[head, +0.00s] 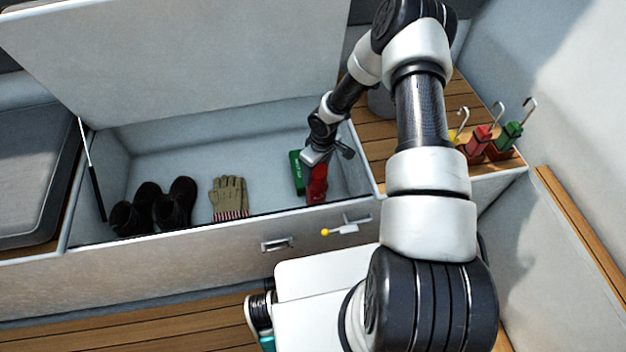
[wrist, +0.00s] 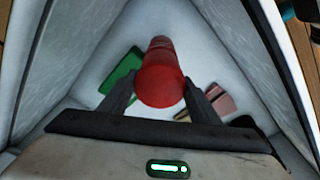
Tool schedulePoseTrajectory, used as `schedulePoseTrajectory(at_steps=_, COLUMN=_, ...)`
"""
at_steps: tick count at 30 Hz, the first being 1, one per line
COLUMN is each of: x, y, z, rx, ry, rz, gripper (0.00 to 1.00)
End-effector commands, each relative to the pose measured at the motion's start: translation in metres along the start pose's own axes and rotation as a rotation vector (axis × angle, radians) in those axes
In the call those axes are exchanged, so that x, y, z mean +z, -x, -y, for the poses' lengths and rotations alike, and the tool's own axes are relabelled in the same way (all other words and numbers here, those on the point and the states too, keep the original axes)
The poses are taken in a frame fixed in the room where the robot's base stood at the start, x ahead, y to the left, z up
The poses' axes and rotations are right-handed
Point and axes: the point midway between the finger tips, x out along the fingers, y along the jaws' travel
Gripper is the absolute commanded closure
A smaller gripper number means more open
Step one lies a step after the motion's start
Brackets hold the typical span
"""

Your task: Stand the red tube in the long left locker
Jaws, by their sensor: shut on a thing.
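The red tube (head: 317,186) is upright or nearly so inside the long left locker (head: 240,250), at its right end. In the wrist view the tube (wrist: 160,82) stands between the two fingers, its round end toward the camera. My gripper (head: 318,158) is shut on the tube; it also shows in the wrist view (wrist: 160,95). The locker lid (head: 190,50) is raised. Whether the tube's lower end touches the locker floor is hidden by the front wall.
A green box (head: 296,172) is close beside the tube on its left. Gloves (head: 230,197) and dark boots (head: 150,207) are farther left in the locker. A lid stay (head: 95,185) stands at the left end. Red and green hooked items (head: 512,132) sit on the right.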

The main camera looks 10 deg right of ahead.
Motion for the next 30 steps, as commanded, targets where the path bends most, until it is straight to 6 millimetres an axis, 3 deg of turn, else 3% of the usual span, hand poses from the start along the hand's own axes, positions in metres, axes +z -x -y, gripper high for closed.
schedulePoseTrajectory(at_steps=10, x=0.004, y=-0.038, z=0.0, rx=0.0, ry=0.0, rz=-0.001, gripper=0.99)
schedulePoseTrajectory(at_steps=22, x=0.004, y=-0.044, z=0.0, rx=0.001, ry=0.001, rz=-0.002, gripper=0.99)
schedulePoseTrajectory(at_steps=23, x=0.004, y=-0.043, z=0.0, rx=0.001, ry=0.0, rz=-0.001, gripper=0.4)
schedulePoseTrajectory(at_steps=26, x=0.005, y=-0.043, z=0.0, rx=0.001, ry=0.0, rz=-0.001, gripper=0.25)
schedulePoseTrajectory(at_steps=30, x=0.005, y=-0.043, z=0.0, rx=0.0, ry=0.0, rz=-0.001, gripper=0.25)
